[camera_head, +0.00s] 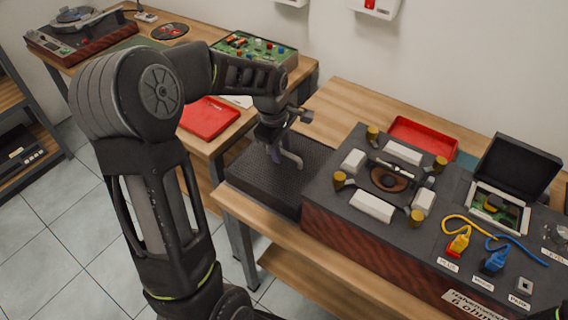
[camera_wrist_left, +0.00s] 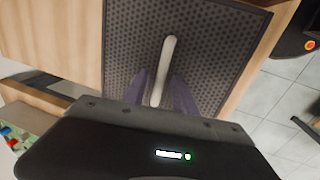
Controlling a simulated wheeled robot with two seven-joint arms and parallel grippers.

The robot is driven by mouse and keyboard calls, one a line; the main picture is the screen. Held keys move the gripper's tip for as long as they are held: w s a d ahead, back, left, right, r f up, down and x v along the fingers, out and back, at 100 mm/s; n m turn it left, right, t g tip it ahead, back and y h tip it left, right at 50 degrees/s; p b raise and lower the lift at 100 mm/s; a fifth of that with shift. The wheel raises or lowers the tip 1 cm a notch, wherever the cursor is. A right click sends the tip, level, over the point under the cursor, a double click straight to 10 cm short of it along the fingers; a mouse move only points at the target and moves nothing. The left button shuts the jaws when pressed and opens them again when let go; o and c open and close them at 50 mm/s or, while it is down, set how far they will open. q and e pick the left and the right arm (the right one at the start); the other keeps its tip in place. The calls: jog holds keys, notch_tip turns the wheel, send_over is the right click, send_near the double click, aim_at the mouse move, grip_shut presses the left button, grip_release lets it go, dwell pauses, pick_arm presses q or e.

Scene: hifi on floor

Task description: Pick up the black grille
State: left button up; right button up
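The black grille (camera_head: 246,181) is a dark perforated panel lying flat at the left end of the right-hand bench, against the speaker box. It fills much of the left wrist view (camera_wrist_left: 128,42). A pale bar handle (camera_wrist_left: 167,66) stands on it. My left gripper (camera_head: 283,150) points down over the grille at the handle. In the left wrist view its purplish fingers (camera_wrist_left: 160,88) lie on both sides of the handle, with small gaps showing, so it looks open. The head view does not show finger contact clearly. My right gripper is not in view.
The speaker box (camera_head: 345,232) with its gold knobs stands right of the grille. A red tray (camera_head: 418,137) lies behind it, and another red tray (camera_head: 208,118) lies on the left bench. Yellow and blue cables are at right. The wall is behind the benches.

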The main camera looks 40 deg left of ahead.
pick_arm(q)
grip_shut()
dwell(1.2)
